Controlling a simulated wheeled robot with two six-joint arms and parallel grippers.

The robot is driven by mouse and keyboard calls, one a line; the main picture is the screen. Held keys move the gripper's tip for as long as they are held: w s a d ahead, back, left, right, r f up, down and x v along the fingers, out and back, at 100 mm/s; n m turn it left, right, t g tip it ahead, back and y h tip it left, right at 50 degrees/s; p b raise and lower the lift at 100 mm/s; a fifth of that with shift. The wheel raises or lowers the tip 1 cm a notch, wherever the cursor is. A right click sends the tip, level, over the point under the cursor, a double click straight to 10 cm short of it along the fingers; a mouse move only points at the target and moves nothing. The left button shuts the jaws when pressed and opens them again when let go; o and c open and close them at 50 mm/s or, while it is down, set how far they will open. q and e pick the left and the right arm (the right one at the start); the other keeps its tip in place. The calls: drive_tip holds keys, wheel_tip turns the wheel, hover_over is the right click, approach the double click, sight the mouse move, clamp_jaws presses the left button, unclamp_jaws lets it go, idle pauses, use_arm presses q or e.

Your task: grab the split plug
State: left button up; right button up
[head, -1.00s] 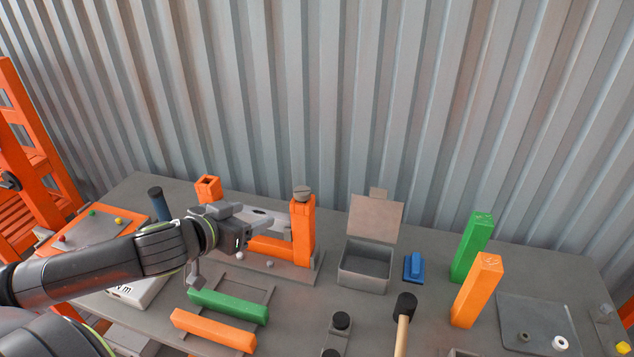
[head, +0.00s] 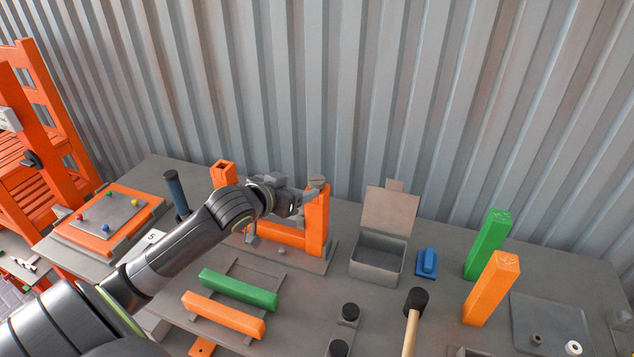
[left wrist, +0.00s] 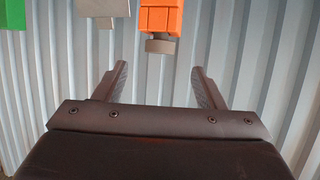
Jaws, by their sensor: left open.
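The split plug is a grey round cap (head: 317,181) on top of an orange upright post (head: 317,222). In the left wrist view the picture is upside down, and the plug (left wrist: 160,45) shows at the end of the orange post (left wrist: 160,18). My left gripper (head: 305,195) is level with the post top, just left of the plug. In the left wrist view its two fingers (left wrist: 158,70) are spread wide and empty, with the plug lined up between them but beyond the tips. My right gripper is not in view.
A shorter orange post (head: 223,173) stands left of the arm. An open grey box (head: 378,262) with its lid up is to the right, near a blue block (head: 427,264). Green (head: 487,245) and orange (head: 490,290) posts stand further right. A corrugated wall rises behind the table.

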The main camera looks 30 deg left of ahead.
sight(314, 182)
use_arm(q)
drive_tip(key=shift+x, duration=0.9)
drive_tip(key=shift+w+f+p, duration=0.1)
drive_tip(key=shift+w+p, duration=0.2)
drive_tip(key=shift+w, duration=0.35)
drive_tip(key=shift+p+x, duration=1)
drive_tip(key=shift+x, duration=1.2)
drive_tip(key=shift+s+f, duration=0.1)
drive_tip(key=shift+f, duration=0.05)
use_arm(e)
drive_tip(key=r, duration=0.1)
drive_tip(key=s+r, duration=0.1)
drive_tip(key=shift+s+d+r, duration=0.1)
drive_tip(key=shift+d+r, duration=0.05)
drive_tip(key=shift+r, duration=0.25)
